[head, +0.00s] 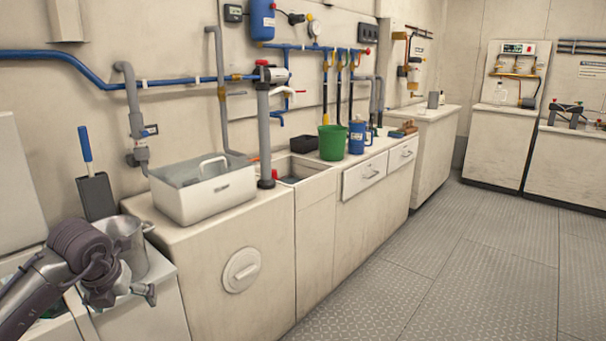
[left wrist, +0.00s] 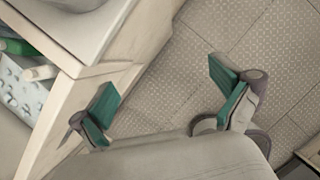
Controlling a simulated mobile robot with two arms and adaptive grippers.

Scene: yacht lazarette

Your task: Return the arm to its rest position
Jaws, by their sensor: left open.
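My left arm comes in from the lower left of the head view. My left gripper (head: 128,296) is beside a grey metal pot (head: 130,240), in front of the pale counter; I cannot tell whether it touches anything. In the left wrist view my left gripper (left wrist: 164,90) shows two green-padded fingers spread wide apart. Nothing is between them; the patterned floor (left wrist: 175,75) lies beyond. My right arm and gripper are in neither view.
A long counter (head: 190,265) carries a white bin (head: 205,195), a green bucket (head: 332,142) and a blue jug (head: 357,137). A blue-handled dark tool (head: 96,195) leans by the wall. The floor on the right (head: 450,270) is clear. A pale cabinet edge (left wrist: 85,110) is close left of the gripper.

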